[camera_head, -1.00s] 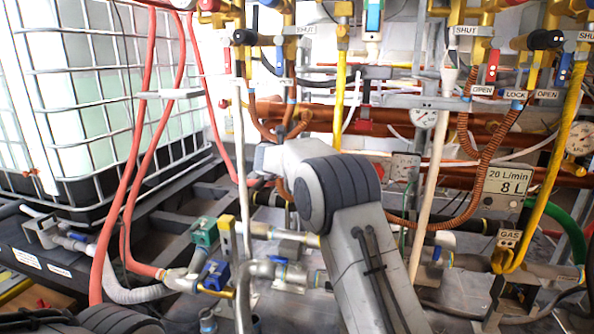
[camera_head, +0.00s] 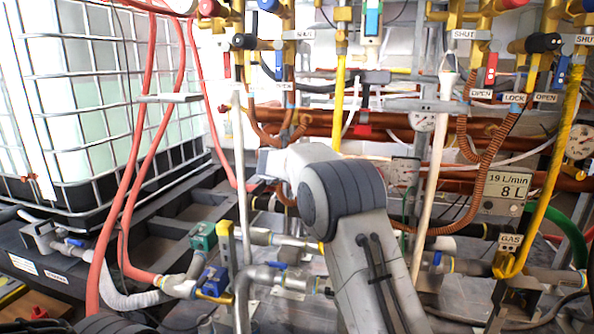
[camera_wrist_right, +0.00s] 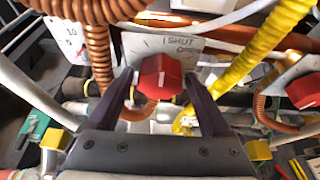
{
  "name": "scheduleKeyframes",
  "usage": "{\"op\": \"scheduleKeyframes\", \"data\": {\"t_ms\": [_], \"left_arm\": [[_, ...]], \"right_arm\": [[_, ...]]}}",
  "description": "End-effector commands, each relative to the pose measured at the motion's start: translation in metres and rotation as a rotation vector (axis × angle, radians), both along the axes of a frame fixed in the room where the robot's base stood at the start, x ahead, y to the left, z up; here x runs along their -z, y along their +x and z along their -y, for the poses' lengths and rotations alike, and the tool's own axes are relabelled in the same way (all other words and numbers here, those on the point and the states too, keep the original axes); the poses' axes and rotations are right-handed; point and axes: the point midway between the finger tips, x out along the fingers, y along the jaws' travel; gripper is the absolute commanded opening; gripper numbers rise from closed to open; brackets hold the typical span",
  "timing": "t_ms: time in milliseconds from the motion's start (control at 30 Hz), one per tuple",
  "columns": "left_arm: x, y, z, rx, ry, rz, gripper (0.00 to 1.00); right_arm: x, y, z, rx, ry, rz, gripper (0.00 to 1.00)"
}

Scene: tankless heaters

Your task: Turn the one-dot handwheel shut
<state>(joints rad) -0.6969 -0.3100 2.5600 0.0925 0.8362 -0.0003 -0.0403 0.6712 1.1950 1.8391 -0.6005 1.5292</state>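A red faceted handwheel (camera_wrist_right: 158,78) with a white mark on its face stands before a pale plate (camera_wrist_right: 185,47) lettered SHUT and OPEN in the right wrist view. I cannot make out dots on it, so I cannot tell whether it is the one-dot wheel. My right gripper (camera_wrist_right: 160,76) is open, with one dark finger on each side of the wheel. Narrow gaps seem to show; contact is not clear. In the head view my right arm hides its own gripper. My left gripper is not in view.
A second red handwheel (camera_wrist_right: 303,90) is at the right edge of the wrist view. A yellow hose (camera_wrist_right: 255,50) and a coiled copper hose (camera_wrist_right: 98,60) pass close by. In the head view, a meter (camera_head: 508,187) reads 19 L/min and 8 L. A caged white tank (camera_head: 100,110) stands left.

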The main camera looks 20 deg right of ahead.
Motion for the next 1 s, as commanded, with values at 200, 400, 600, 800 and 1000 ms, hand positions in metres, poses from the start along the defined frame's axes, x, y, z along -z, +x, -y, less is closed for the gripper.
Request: {"op": "scheduleKeyframes", "data": {"t_ms": [200,400,600,800,1000], "left_arm": [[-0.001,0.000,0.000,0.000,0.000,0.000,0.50],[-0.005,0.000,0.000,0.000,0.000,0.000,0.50],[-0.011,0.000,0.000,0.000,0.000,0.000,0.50],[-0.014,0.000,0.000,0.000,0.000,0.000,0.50],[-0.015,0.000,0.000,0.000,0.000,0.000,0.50]], "right_arm": [[-0.003,-0.004,-0.003,0.000,-0.001,-0.001,0.83],[-0.017,-0.028,-0.020,-0.004,-0.002,0.001,0.83],[-0.032,-0.059,-0.040,-0.002,-0.001,0.001,0.83],[-0.039,-0.077,-0.052,-0.001,0.000,0.000,0.83],[-0.040,-0.080,-0.054,0.000,-0.001,-0.001,0.83]]}}
